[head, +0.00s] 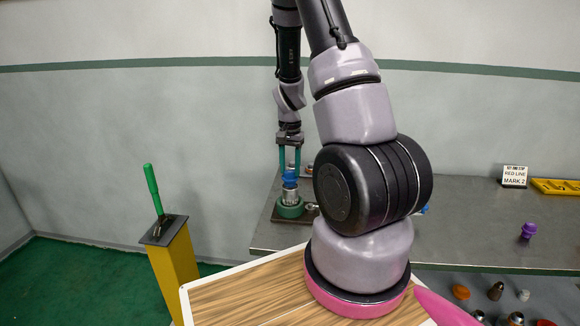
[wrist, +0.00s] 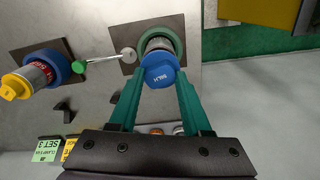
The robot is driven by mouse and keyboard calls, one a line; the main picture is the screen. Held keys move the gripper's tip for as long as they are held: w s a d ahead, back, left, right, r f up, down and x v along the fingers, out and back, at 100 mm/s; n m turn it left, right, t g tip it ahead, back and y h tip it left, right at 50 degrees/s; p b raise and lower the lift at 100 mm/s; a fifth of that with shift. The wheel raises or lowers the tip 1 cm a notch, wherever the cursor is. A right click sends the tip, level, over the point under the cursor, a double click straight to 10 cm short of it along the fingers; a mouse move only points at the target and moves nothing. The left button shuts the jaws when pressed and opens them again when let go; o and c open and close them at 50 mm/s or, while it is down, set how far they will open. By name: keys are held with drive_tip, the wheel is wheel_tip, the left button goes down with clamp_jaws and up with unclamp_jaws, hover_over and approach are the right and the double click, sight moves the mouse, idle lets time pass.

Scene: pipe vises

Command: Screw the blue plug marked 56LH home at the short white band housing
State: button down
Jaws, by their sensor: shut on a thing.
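The blue plug (wrist: 160,74) has small marking on its face that looks like 56LH. It also shows in the head view (head: 290,176). My gripper (wrist: 160,85) has its teal fingers shut on the plug from both sides; the fingers also show in the head view (head: 290,160). The plug is in line with the top of a short pale metal housing (head: 291,195), which stands upright in a green ring vise (head: 290,210). In the wrist view the plug hides most of the housing (wrist: 159,44). I cannot tell how deep the plug sits.
A yellow plug (wrist: 14,86) sits on a red-lettered housing in a blue vise beside it. A green-knobbed lever (wrist: 80,66) lies between them. A purple plug (head: 528,230), a sign (head: 514,176) and a yellow tray (head: 556,187) are on the bench at right. A yellow post (head: 172,262) stands left.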

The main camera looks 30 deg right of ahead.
sight(290, 178)
drive_tip(key=shift+f, duration=1.2)
idle(0.6)
drive_tip(key=shift+c, duration=1.4)
unclamp_jaws()
